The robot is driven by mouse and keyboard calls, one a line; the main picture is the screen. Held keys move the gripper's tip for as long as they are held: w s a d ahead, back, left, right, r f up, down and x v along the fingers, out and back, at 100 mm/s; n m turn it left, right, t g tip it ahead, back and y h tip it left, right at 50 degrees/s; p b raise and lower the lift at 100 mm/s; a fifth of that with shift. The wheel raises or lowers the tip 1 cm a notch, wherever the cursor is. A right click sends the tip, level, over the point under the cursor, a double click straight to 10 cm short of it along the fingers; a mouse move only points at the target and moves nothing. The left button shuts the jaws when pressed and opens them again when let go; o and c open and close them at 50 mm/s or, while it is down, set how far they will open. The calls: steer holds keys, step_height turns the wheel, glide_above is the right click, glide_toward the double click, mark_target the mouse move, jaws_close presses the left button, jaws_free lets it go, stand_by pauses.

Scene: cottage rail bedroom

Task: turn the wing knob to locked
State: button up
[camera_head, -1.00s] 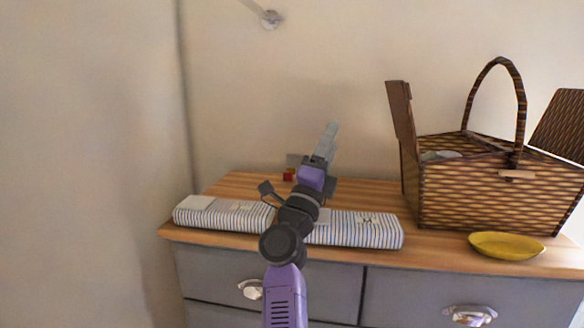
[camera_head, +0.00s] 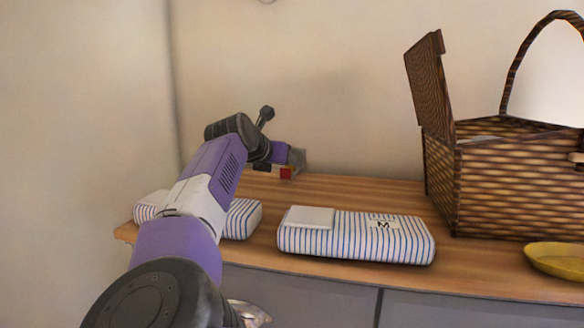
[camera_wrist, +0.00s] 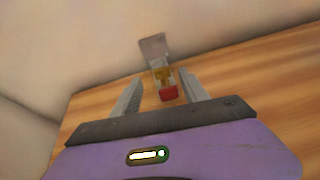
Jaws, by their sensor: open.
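A small fixture with a grey plate (camera_wrist: 153,46), a yellow part (camera_wrist: 163,74) and a red block-like end (camera_wrist: 168,94) is at the back of the dresser top by the wall. The wing knob seems to be part of it, but its shape and turn are too small to tell. The red part also shows in the head view (camera_head: 286,173). My gripper (camera_wrist: 160,78) is open, with one finger on each side of the yellow and red parts in the wrist view. Contact cannot be told. In the head view my gripper (camera_head: 297,158) overlaps the grey plate.
Two striped bundles, one left (camera_head: 243,219) and one right (camera_head: 356,240), lie along the dresser's front (camera_head: 350,189); my arm passes over the left one. An open wicker basket (camera_head: 510,185) and a yellow dish (camera_head: 556,260) stand at right.

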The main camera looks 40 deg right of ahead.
steer(key=p+x, duration=0.1)
steer(key=x, duration=0.6)
steer(key=shift+s+d+p, duration=0.1)
steer(key=shift+d+p, duration=0.05)
steer(key=shift+p, duration=0.15)
jaws_close()
